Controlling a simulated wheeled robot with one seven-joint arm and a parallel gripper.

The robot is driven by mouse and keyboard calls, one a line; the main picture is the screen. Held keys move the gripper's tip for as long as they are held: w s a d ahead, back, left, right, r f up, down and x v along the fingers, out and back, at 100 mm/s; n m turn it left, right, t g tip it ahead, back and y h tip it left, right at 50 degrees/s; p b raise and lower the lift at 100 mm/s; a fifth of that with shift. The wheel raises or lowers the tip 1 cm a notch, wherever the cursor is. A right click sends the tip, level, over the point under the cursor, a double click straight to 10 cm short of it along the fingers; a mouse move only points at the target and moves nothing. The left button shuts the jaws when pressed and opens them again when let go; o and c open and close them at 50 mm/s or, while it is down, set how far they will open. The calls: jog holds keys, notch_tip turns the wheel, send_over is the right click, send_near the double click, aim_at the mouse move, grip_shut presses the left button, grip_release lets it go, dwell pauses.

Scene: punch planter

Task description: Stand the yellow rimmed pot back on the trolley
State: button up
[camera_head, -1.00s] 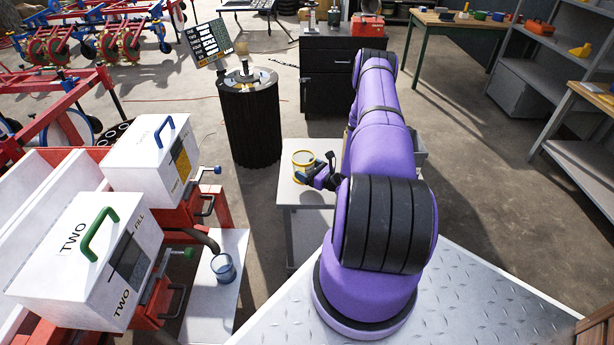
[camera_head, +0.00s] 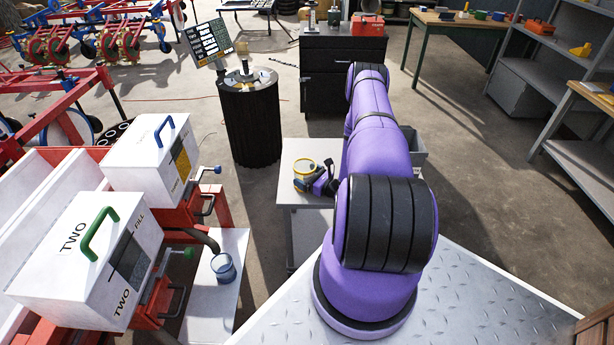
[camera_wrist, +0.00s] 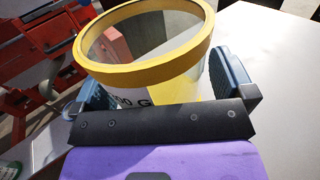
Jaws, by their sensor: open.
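The yellow rimmed pot (camera_head: 305,166) is at the left part of the trolley top (camera_head: 298,147) and looks upright. In the wrist view the pot (camera_wrist: 140,76) has a wide yellow rim, clear walls and a white and yellow label with partly hidden lettering. My gripper (camera_head: 309,182) is low at the near side of the pot. In the wrist view my gripper (camera_wrist: 162,82) is open, with one blue finger on each side of the pot below the rim. The palm hides the pot's base, and I cannot tell whether the fingers touch the walls.
Two white hopper boxes (camera_head: 150,165) with handles stand on a red frame at the left. A blue cup (camera_head: 223,268) sits on a white shelf below a spout. A dark round stand (camera_head: 250,125) is behind the trolley. Bare trolley top (camera_wrist: 275,90) lies right of the pot.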

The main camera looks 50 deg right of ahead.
jog(key=shift+r, duration=0.15)
jog(key=s, duration=0.8)
jog(key=s+d, duration=0.1)
jog(key=s, duration=0.3)
jog(key=w+a+r+n+g+y, duration=0.3)
jog(key=w+a+r+n+y, duration=0.15)
jog(key=r, duration=0.55)
jog(key=w+a+r+n+g+y, duration=0.3)
jog(key=w+a+r+n, duration=0.15)
jog(key=r, duration=0.45)
jog(key=w+a+r+n+g+y, duration=0.35)
jog(key=r+n, duration=0.25)
jog(key=r, duration=0.4)
jog(key=s+a+r+n+g+h, duration=0.2)
jog(key=s+a+r+n+g, duration=0.3)
jog(key=a+r, duration=0.55)
jog(key=s+a+r+n+g+h, duration=0.35)
jog(key=a+r+n, duration=0.35)
jog(key=a+r, duration=0.3)
jog(key=s+a+r+n+t+h, duration=0.1)
jog(key=s+r+n+t+h, duration=0.1)
jog(key=s, duration=0.6)
jog(key=s+a+r+n+t+h, duration=0.2)
jog(key=s+r+n+t+h, duration=0.1)
jog(key=s+r+n, duration=0.3)
jog(key=shift+s+a+r+h, duration=0.15)
jog(key=shift+s+r+h, duration=0.8)
jog(key=shift+r, duration=0.25)
